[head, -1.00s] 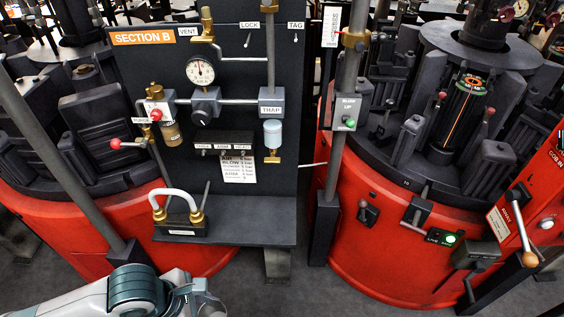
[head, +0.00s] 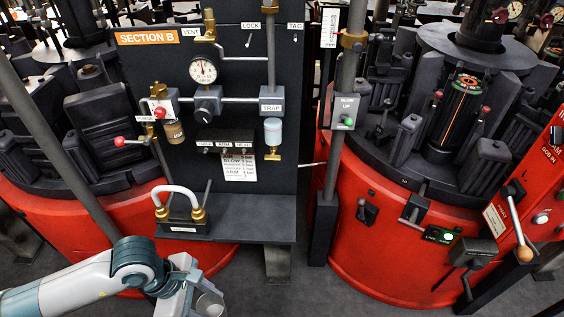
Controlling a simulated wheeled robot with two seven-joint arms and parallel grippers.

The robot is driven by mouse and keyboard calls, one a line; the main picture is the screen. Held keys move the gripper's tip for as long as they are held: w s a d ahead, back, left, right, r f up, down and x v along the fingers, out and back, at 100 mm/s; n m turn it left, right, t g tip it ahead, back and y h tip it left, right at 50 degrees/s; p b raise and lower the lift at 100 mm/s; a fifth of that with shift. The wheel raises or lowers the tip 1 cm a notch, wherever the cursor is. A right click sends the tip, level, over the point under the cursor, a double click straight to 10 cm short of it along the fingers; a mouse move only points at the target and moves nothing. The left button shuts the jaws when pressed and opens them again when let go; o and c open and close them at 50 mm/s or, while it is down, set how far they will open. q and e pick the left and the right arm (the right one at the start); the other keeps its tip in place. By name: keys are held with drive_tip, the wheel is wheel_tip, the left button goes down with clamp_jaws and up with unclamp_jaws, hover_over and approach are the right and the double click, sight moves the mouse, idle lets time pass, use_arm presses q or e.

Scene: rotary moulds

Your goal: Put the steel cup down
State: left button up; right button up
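My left gripper (head: 192,292) is low in the head view, in front of and below the dark shelf (head: 262,230). It appears shut on a shiny grey round thing, which looks like the steel cup (head: 209,304). The cup is partly hidden by the gripper and partly cut off by the bottom edge of the picture. It is held clear of the shelf. My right gripper is not in view.
A black block with a white looped hose (head: 178,190) stands on the shelf's left part; the right part is bare. Behind rises the SECTION B panel (head: 240,110) with gauge and valves. Red mould machines (head: 385,245) stand either side. A slanted grey pole (head: 50,130) is at left.

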use_arm(q)
drive_tip(key=w+a+r+m+g+y, duration=0.2)
drive_tip(key=w+r+m, duration=0.3)
drive_tip(key=r+m, duration=0.3)
drive_tip(key=w+a+r+m+g+y, duration=0.2)
drive_tip(key=w+r+m, duration=0.3)
drive_tip(key=r+m, duration=0.4)
drive_tip(key=shift+w+a+m+g+y, duration=0.25)
drive_tip(key=shift+w+m+g+y, duration=0.1)
drive_tip(key=shift+m, duration=0.25)
drive_tip(key=shift+s, duration=0.1)
idle(1.5)
